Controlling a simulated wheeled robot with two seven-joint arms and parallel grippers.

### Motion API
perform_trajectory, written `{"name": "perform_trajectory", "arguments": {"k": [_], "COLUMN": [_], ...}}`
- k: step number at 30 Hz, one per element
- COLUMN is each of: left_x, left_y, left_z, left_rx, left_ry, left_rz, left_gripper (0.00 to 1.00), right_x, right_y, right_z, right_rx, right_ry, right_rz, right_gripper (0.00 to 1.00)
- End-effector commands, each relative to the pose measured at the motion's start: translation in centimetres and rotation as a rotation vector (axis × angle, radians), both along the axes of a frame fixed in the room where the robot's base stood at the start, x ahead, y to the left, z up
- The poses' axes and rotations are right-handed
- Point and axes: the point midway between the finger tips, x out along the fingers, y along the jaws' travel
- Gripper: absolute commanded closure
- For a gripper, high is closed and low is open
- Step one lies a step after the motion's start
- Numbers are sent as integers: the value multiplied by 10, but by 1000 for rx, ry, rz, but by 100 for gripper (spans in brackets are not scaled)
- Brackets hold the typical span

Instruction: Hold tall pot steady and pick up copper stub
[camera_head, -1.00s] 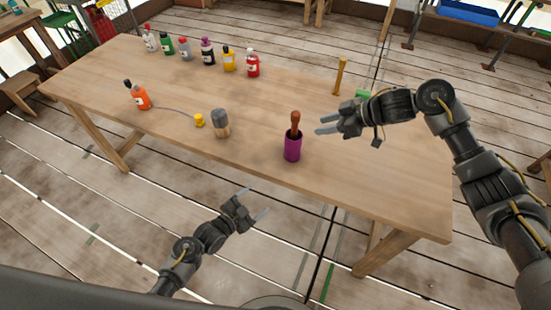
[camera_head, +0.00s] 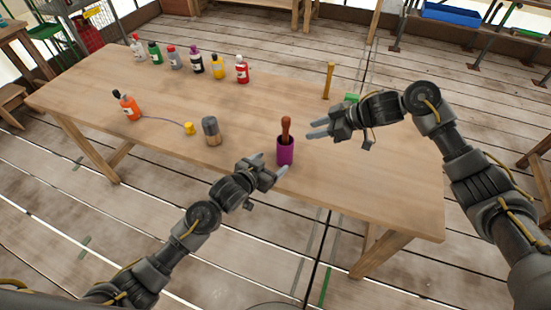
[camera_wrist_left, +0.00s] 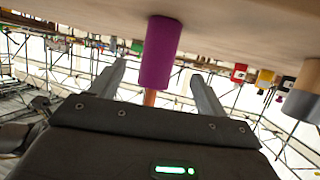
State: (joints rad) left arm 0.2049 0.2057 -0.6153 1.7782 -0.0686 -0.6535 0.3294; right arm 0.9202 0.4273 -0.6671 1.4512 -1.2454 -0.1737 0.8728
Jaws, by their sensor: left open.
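The tall purple pot (camera_head: 285,154) stands upright near the table's front edge. The copper stub (camera_head: 286,128) sticks up out of it, with its lower part hidden inside. My left gripper (camera_head: 270,168) is open, just left of and in front of the pot. In the left wrist view, which is upside down, the pot (camera_wrist_left: 158,55) shows between the two spread fingers, and a bit of the stub (camera_wrist_left: 149,98) shows at its mouth. I cannot tell whether the fingers reach around the pot. My right gripper (camera_head: 312,129) is open and empty, right of the stub, pointing towards it.
A grey-topped wooden cylinder (camera_head: 212,131), a yellow piece (camera_head: 190,128) and an orange bottle (camera_head: 127,106) are left of the pot. Several bottles line the back edge. A yellow post (camera_head: 328,80) and green piece (camera_head: 351,98) are behind my right arm. The table's front right is clear.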

Motion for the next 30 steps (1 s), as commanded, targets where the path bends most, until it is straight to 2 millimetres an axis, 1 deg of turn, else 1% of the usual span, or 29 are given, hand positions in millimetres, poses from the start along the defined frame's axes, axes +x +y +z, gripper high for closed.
{"name": "perform_trajectory", "arguments": {"k": [9,15,21,30], "left_x": [44,67,78,79], "left_y": [-26,-39,-45,-46], "left_z": [-20,-32,-37,-38], "left_rx": [2,2,2,1], "left_ry": [0,-1,-1,-2], "left_rz": [-1,0,-1,-2], "left_gripper": [24,24,24,24], "right_x": [0,0,0,0], "right_y": [0,0,0,0], "right_z": [0,0,0,0], "right_rx": [0,0,0,0], "right_ry": [0,0,0,0], "right_rz": [0,0,0,0], "right_gripper": [64,64,64,64]}}
